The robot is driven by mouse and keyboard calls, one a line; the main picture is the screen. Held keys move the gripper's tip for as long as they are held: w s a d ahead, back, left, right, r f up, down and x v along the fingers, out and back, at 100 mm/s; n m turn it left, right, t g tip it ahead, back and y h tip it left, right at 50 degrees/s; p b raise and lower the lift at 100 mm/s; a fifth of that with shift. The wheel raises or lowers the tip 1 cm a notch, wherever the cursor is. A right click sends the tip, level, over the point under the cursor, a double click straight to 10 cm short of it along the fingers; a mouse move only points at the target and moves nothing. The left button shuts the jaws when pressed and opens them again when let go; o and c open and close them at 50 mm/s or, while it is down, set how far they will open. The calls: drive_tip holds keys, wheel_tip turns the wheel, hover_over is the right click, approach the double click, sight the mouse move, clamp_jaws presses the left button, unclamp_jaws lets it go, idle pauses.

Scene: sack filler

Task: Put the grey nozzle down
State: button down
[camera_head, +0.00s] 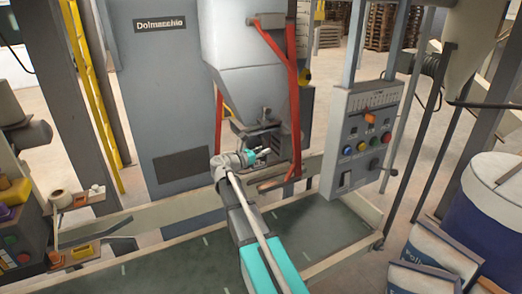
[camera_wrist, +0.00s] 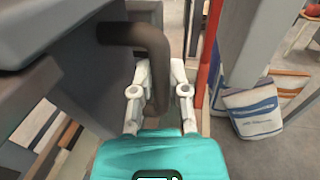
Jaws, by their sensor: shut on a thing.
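A dark grey-brown curved tube, which I take to be the grey nozzle (camera_wrist: 130,34), shows in the wrist view. It comes out from the machine's side at the left and bends down between my fingers. My gripper (camera_wrist: 160,75) is shut on its bent-down part, one light grey finger on each side. In the head view my gripper (camera_head: 262,154) is at the lower front of the sack filler (camera_head: 240,65), just under its hopper. The nozzle is too small there to make out clearly. The tube's lower end is partly hidden by my gripper.
Red bars (camera_head: 293,100) stand close right of my gripper. A control box (camera_head: 360,140) with buttons hangs further right. A green conveyor bed (camera_head: 320,225) with rails runs below. Filled sacks (camera_head: 440,250) and a blue drum (camera_head: 485,215) are at the right.

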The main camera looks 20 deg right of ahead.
drive_tip(key=shift+w+f, duration=0.1)
drive_tip(key=shift+w, duration=0.65)
drive_tip(key=shift+s+f, duration=0.1)
drive_tip(key=shift+f, duration=0.05)
drive_tip(key=c, duration=0.6)
unclamp_jaws()
drive_tip(key=shift+c, duration=0.2)
drive_tip(key=shift+r, duration=0.2)
drive_tip(key=v, duration=1.2)
